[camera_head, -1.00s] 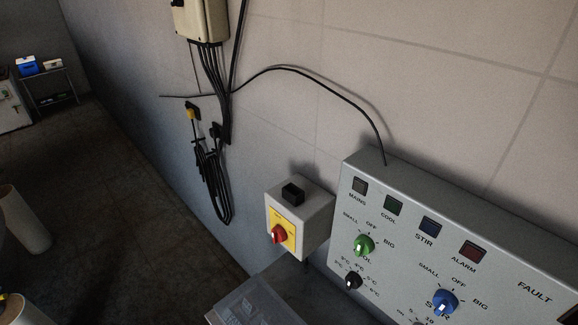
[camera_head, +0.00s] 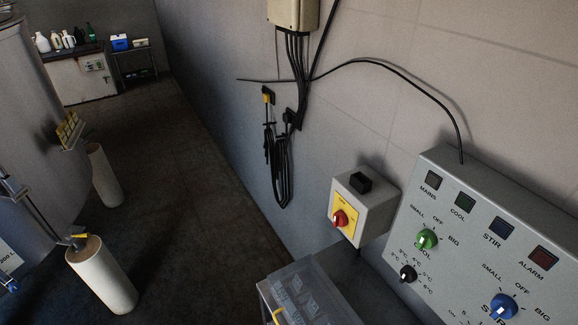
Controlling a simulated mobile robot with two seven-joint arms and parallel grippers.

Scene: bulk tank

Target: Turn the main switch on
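The main switch is a red rotary knob (camera_head: 340,218) on a yellow plate (camera_head: 345,213). The plate is on the front of a small grey box (camera_head: 376,212) on the wall, right of the picture's middle. A black block (camera_head: 360,183) sits on top of the box. The knob's exact angle is too small to read. Neither of my grippers shows in the head view, so nothing is seen touching the switch.
A grey control panel (camera_head: 480,215) with green, black and blue knobs stands right of the switch. A clear-lidded box (camera_head: 312,295) is below it. Cables (camera_head: 280,170) hang on the wall. White cylinders (camera_head: 103,278) stand beside a large tank (camera_head: 35,90) at left. The dark floor (camera_head: 190,220) between is clear.

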